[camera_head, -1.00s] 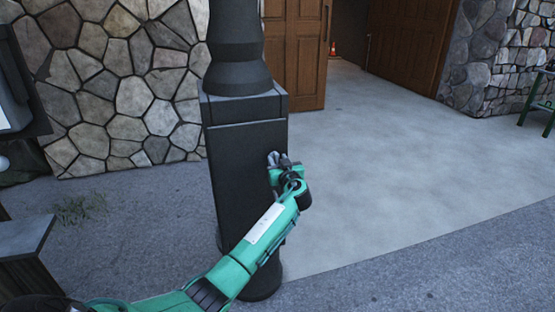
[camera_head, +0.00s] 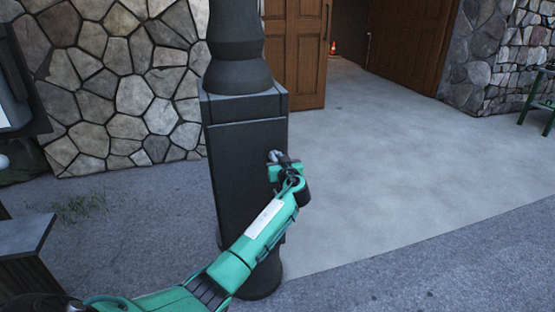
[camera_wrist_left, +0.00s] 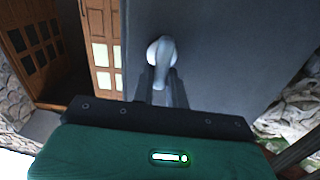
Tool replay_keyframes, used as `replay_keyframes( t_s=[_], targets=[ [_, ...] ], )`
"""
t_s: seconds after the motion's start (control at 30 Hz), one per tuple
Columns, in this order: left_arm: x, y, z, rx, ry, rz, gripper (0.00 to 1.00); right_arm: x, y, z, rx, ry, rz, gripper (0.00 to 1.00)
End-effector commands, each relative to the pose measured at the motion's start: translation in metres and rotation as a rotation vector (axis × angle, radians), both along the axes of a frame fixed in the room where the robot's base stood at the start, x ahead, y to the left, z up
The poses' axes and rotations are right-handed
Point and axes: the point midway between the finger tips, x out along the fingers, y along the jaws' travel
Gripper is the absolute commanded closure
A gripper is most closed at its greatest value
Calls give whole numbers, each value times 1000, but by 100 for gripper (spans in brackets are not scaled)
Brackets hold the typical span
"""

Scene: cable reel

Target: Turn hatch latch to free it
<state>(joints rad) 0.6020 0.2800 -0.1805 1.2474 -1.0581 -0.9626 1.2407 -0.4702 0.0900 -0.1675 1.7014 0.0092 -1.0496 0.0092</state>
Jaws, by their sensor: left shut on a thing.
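The latch is a small pale grey handle on the face of a dark pillar box. In the left wrist view the latch (camera_wrist_left: 162,52) shows its round base, with its lever pointing toward my gripper. My left gripper (camera_wrist_left: 162,88) is shut on the lever, one dark finger on each side. In the head view my left gripper (camera_head: 279,160) is at the right side of the dark pillar (camera_head: 240,165) and hides most of the latch. The hatch panel (camera_wrist_left: 225,50) is the dark flat surface around the latch; its edges are hard to tell. My right gripper is not in view.
A stone wall (camera_head: 130,85) stands behind the pillar on the left. Wooden doors (camera_head: 295,50) and an orange cone (camera_head: 333,48) are farther back. A dark bench (camera_head: 25,245) is at the lower left. The pale floor (camera_head: 390,150) right of the pillar is clear.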

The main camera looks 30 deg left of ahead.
Motion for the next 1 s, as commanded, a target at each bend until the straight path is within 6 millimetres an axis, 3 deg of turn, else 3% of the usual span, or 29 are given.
replay_keyframes(
  t_s=[0.4, 0.7, 1.0],
  targets=[
    [3, -3, -3, 187, 220, 0, 100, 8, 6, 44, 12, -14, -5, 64],
    [6, -5, -4, 372, 439, 0, 100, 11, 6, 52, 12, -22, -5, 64],
    [8, -7, -6, 558, 657, 0, 100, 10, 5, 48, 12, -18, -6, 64]
  ],
)
